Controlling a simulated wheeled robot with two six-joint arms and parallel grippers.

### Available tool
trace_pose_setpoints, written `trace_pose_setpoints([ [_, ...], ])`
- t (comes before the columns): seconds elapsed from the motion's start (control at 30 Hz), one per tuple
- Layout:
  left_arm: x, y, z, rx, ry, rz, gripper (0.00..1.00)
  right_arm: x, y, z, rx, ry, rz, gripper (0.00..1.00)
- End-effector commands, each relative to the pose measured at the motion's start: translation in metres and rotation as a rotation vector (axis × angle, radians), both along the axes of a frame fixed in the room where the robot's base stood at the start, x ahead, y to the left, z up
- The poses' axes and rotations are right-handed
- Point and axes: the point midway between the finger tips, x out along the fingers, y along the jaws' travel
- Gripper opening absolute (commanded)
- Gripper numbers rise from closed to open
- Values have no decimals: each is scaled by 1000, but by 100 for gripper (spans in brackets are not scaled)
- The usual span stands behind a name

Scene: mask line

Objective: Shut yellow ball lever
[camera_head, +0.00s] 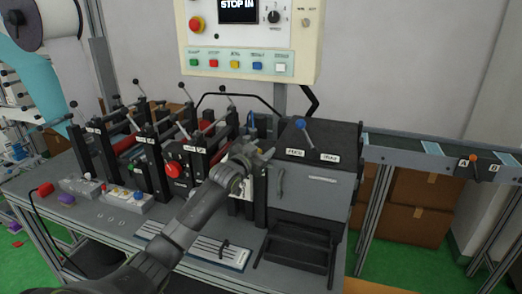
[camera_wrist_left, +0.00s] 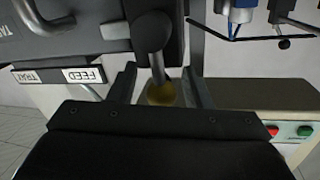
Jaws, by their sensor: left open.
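A yellow ball (camera_wrist_left: 163,94) sits on the end of a short dark lever arm (camera_wrist_left: 157,65) in the left wrist view. The arm comes from a dark housing (camera_wrist_left: 157,25). My left gripper (camera_wrist_left: 160,90) is open, with one finger on each side of the ball; contact with the ball cannot be told. In the head view my left gripper (camera_head: 250,157) is beside the left side of the dark machine (camera_head: 315,200). There the gripper hides the ball and its lever. My right gripper is in neither view.
A blue-ball lever (camera_head: 300,124) stands on the dark machine's top. Several black-knobbed levers (camera_head: 137,82) rise left of my gripper. A control panel (camera_head: 249,35) hangs above. A conveyor (camera_head: 430,155) with an orange-ball lever (camera_head: 473,158) runs right. A slotted plate (camera_head: 215,248) lies in front.

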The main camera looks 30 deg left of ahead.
Motion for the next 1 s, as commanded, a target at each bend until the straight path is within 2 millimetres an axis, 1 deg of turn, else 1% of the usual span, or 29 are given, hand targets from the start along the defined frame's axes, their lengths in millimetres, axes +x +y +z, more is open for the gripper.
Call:
trace_pose_setpoints([
  [0.17, -4, 0, -1, 1, 0, 0, 45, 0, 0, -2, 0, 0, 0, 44],
  [0.27, -13, 0, -1, 2, 0, 0, 45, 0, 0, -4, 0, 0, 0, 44],
  [0.37, -26, -1, -1, 4, 0, 0, 45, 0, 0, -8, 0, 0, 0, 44],
  [0.77, -90, -4, 0, 7, 1, -1, 45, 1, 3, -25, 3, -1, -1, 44],
  [1.0, -133, -5, 2, 8, 2, 0, 45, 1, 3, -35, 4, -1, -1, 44],
])
